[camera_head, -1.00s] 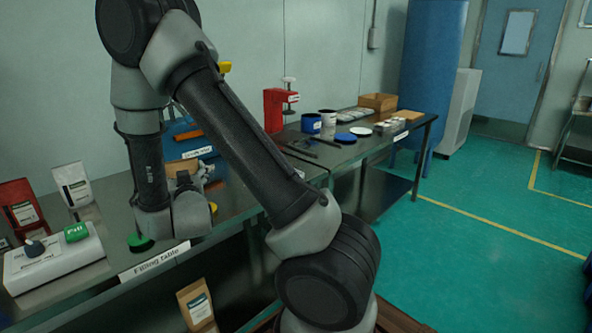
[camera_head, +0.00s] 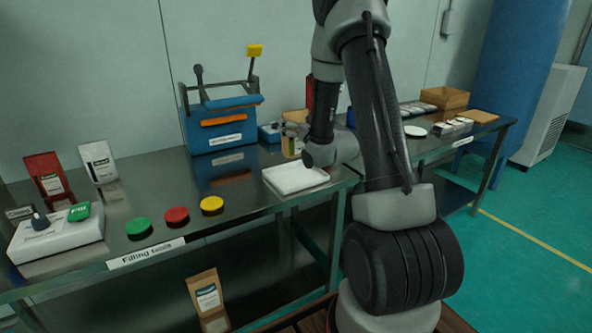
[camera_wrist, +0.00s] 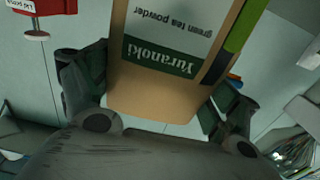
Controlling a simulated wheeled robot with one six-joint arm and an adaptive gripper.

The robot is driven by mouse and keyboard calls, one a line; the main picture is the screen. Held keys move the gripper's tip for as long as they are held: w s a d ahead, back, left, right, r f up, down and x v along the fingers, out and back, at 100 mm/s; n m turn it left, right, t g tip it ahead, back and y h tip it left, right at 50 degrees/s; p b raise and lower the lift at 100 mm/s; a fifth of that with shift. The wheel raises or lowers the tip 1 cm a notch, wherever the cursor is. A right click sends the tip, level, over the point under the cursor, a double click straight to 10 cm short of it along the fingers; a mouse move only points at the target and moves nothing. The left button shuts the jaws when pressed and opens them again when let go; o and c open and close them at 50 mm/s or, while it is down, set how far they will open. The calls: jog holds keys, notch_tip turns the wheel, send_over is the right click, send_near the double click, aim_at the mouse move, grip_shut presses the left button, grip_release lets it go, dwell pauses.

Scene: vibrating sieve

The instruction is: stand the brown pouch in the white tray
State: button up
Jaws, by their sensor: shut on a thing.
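The brown pouch (camera_wrist: 165,60) fills the upper middle of the wrist view. It has a green-and-white label reading "Yuranoki green tea powder", upside down in that picture. My gripper (camera_wrist: 155,82) is shut on it, one finger on each side. In the head view, the held pouch (camera_head: 291,147) is partly hidden by my gripper (camera_head: 300,131) and looks roughly upright. It is behind and above the white tray (camera_head: 296,188), a shallow, empty-looking tray near the table's front right. I cannot tell the exact gap between them.
A blue machine (camera_head: 222,125) stands left of the tray. Yellow (camera_head: 212,205), red (camera_head: 176,216) and green (camera_head: 138,228) discs line the front edge. Red (camera_head: 48,176) and white (camera_head: 99,162) pouches stand far left. Another brown pouch (camera_head: 207,298) is below the table.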

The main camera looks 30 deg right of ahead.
aim_at(300, 150)
notch_tip(300, 150, down, 9)
jog(key=shift+f, duration=0.1)
dwell(0.4)
jog(key=o, duration=1.3)
jog(key=shift+f, duration=0.15)
jog(key=shift+o, duration=0.2)
